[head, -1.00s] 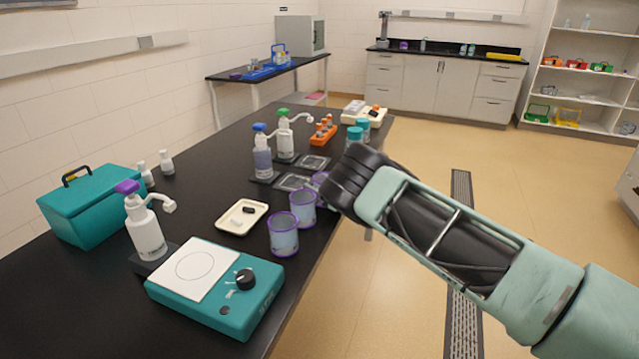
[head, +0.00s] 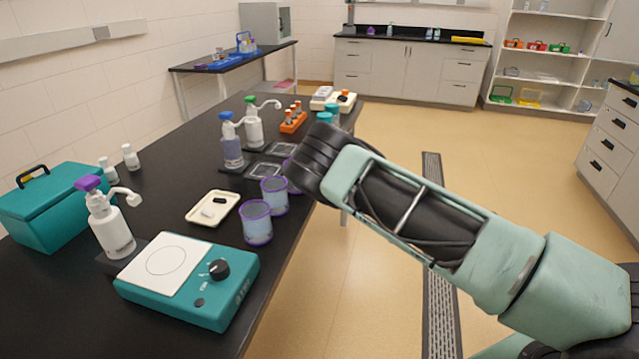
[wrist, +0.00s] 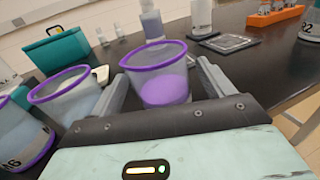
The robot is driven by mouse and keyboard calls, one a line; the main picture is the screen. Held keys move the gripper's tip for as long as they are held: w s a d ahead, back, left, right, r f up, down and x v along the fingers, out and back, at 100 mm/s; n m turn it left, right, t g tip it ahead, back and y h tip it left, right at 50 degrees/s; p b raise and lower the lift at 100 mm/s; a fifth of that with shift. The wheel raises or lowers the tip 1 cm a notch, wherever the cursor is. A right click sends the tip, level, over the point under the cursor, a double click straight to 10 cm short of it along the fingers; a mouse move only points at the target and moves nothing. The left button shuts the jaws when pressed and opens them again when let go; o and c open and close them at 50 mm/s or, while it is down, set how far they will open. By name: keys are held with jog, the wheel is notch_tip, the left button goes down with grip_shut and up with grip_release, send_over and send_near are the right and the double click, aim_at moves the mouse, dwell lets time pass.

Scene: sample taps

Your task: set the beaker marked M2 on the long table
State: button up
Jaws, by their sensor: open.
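Three clear beakers with purple rims stand along the right edge of the long black table (head: 160,200). In the head view these are a near beaker (head: 257,224), a middle one (head: 275,196) and a third, mostly hidden by my gripper. In the wrist view my gripper (wrist: 162,85) is open, with one finger on each side of a beaker (wrist: 155,60) with purple inside. I cannot tell if the fingers touch it, and its mark is not readable. Two more beakers, one nearer (wrist: 22,140) and one beside the left finger (wrist: 65,97), stand left.
A teal hotplate (head: 190,280), a purple-topped dispenser (head: 108,220), a cream tray (head: 212,208) and a teal box (head: 50,207) stand on the table. Blue- and green-topped dispensers (head: 231,140) and an orange rack (head: 293,122) are further back. The floor on the right is open.

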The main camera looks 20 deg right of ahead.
jog(key=s+d+r+m+t+h+b, duration=0.15)
jog(key=s+d+m+h, duration=0.4)
jog(key=m, duration=0.55)
jog(key=s+a+r+m+g+h, duration=0.15)
jog(key=s+a+m+g, duration=0.25)
jog(key=s+a+m, duration=0.4)
jog(key=s+a+r+m+g+h, duration=0.1)
jog(key=s+a+r+m+g, duration=0.3)
jog(key=s+m, duration=0.6)
jog(key=s+r+m+g, duration=0.2)
jog(key=s, duration=0.7)
jog(key=s+a+r+m+g+h, duration=0.1)
jog(key=s+m+g, duration=0.1)
jog(key=s, duration=0.8)
jog(key=s+r+m+g+h, duration=0.1)
jog(key=s+g, duration=0.3)
jog(key=s, duration=0.6)
jog(key=shift+a+r+m, duration=0.4)
jog(key=shift+r+m, duration=0.4)
jog(key=shift+w, duration=0.1)
